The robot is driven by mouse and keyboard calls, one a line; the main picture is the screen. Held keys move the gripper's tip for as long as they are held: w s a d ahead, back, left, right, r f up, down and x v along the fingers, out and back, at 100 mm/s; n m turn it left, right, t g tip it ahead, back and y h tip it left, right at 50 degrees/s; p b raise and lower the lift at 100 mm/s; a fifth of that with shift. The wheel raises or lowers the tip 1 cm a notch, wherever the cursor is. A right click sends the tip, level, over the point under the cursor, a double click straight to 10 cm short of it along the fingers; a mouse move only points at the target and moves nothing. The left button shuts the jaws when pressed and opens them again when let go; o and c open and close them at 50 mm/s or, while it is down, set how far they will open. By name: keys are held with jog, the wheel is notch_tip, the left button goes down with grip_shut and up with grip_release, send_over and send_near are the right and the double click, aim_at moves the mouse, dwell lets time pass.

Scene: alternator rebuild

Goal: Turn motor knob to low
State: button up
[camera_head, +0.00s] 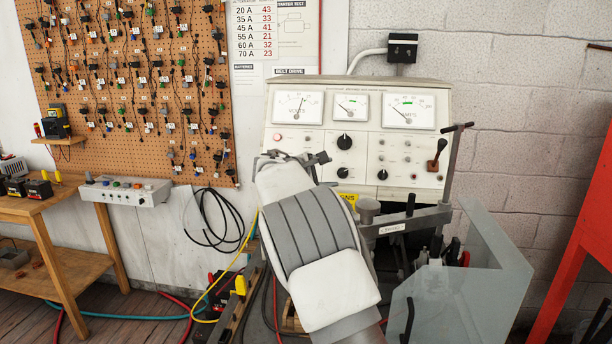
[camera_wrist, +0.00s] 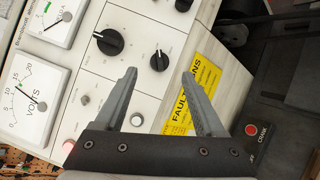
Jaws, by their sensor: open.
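The tester's panel carries a large black knob (camera_head: 344,142), a smaller black knob (camera_head: 342,172) below it and another small knob (camera_head: 382,174) to the right. Their labels are too small to read, so I cannot tell which is the motor knob. The wrist view shows the panel turned sideways, with the large knob (camera_wrist: 109,42), the smaller knob (camera_wrist: 159,60) and part of the third knob (camera_wrist: 183,5). My gripper (camera_wrist: 160,75) is open and empty before the panel. The smaller knob appears between and just beyond its fingertips, with no visible contact. My arm covers the panel's lower left.
Three meters (camera_head: 297,109) line the panel's top. A black-handled lever (camera_head: 435,160) stands at its right. A yellow sign (camera_wrist: 195,90) is below the knobs, and a red button (camera_wrist: 251,130) lies beyond. A clear guard (camera_head: 460,285) stands at lower right.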

jog(key=v, duration=1.1)
jog(key=shift+s+b, duration=0.15)
jog(key=shift+b, duration=0.3)
jog(key=shift+r, duration=0.1)
